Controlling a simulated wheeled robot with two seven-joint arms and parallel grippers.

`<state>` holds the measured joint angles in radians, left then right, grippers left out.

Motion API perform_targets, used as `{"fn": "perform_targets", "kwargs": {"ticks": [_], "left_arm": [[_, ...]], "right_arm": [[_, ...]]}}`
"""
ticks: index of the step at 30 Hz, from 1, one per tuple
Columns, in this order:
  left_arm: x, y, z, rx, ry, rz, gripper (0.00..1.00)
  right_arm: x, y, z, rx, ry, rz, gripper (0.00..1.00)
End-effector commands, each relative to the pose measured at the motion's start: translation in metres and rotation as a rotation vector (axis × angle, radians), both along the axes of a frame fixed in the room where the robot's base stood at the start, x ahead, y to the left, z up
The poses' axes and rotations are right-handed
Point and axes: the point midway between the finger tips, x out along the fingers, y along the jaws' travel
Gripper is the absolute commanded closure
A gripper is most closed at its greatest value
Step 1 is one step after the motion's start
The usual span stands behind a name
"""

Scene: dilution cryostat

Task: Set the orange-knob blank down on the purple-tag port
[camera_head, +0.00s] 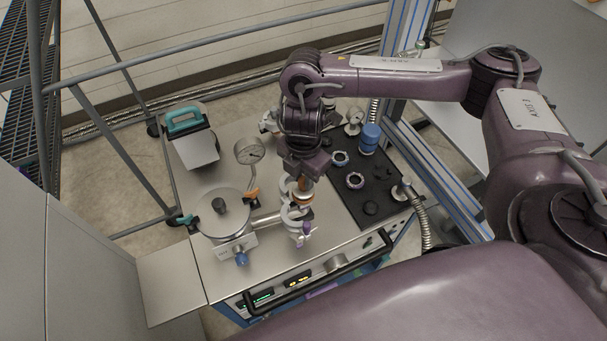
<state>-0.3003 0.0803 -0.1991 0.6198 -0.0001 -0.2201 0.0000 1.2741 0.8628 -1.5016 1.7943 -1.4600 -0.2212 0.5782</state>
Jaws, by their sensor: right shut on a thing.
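My right gripper (303,178) reaches in from the right and points down over the middle of the steel cabinet top. It is shut on the orange-knob blank (301,197), a small silver disc with an orange knob mostly hidden between the fingers. The purple-tag port (296,213) is a silver fitting with a purple piece (306,228) at its front. The blank is right above or at this port; I cannot tell whether they touch. My left gripper is not in view.
A teal-handled case (194,146) stands back left.

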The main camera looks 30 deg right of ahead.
Motion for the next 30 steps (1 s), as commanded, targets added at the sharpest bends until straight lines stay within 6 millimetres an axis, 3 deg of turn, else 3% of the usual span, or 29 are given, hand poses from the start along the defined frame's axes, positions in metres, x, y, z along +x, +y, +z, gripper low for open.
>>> {"fn": "perform_targets", "kwargs": {"ticks": [26, 27, 30], "left_arm": [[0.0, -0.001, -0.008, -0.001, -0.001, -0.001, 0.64], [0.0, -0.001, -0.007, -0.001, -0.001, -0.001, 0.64], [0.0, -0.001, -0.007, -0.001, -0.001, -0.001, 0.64]], "right_arm": [[0.0, 0.0, -0.012, 0.001, -0.001, 0.0, 1.0], [0.0, 0.0, -0.012, 0.001, -0.001, 0.0, 0.75], [0.0, 0.0, -0.012, 0.001, -0.001, 0.0, 0.62]]}}
